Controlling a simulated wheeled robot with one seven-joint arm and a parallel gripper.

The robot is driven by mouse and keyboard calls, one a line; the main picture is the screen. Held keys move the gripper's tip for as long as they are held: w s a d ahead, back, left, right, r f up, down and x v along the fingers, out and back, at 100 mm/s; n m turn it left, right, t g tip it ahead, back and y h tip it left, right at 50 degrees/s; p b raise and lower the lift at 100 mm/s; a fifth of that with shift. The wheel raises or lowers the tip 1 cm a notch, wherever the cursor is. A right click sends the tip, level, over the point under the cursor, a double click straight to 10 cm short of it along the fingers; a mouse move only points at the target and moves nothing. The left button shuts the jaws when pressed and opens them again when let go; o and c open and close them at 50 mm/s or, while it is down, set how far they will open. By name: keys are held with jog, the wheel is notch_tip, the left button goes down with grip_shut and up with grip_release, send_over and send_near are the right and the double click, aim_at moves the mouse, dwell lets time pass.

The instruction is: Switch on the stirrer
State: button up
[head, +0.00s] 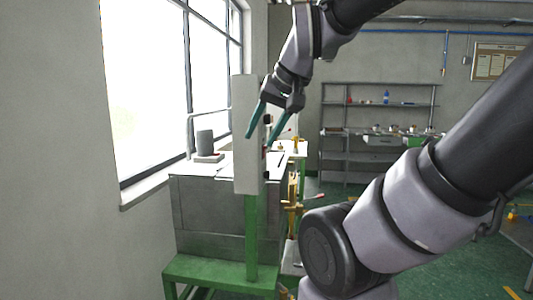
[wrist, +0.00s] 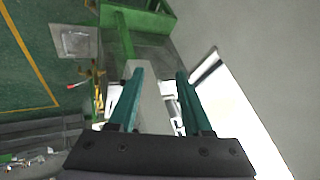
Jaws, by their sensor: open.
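A pale upright control box (head: 245,140) stands on a green post, with small dark and red parts along its right-hand edge. My gripper (head: 262,142) has its two teal fingers apart at the box's upper right edge. One finger overlaps the box in the picture and the other is to its right. In the wrist view the pale box (wrist: 152,105) shows between the open fingers (wrist: 158,75), and nothing is gripped. I cannot tell whether a finger touches it. The box's right face is seen edge-on, so its switches are hard to make out. I cannot identify the stirrer for certain.
A grey cylinder on a pale base (head: 205,143) stands on the bench by the window. A green-framed metal cabinet (head: 210,215) is behind the post. Brass fittings with red-tipped levers (head: 293,205) are right of the box. Shelves (head: 375,90) stand at the back wall.

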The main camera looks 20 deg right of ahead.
jog(key=shift+w+d, duration=0.1)
jog(key=shift+w, duration=0.1)
jog(key=c, duration=0.5)
jog(key=shift+w+d+f+m+g, duration=0.2)
jog(key=shift+w+m+g, duration=0.1)
jog(key=shift+m+g, duration=0.15)
grip_shut()
jog(key=w+d+f+m+y, duration=0.2)
jog(key=w+d+m, duration=0.3)
jog(key=d, duration=0.3)
jog(key=w+d+f+m+t+y, duration=0.1)
jog(key=w+d+f+m+y, duration=0.1)
jog(key=w+d+m+y, duration=0.2)
jog(key=w+d+f+m+y, duration=0.3)
jog(key=w+d+m, duration=0.5)
jog(key=d, duration=0.6)
jog(key=m, duration=0.2)
jog(key=shift+m, duration=0.35)
jog(key=shift+t, duration=0.25)
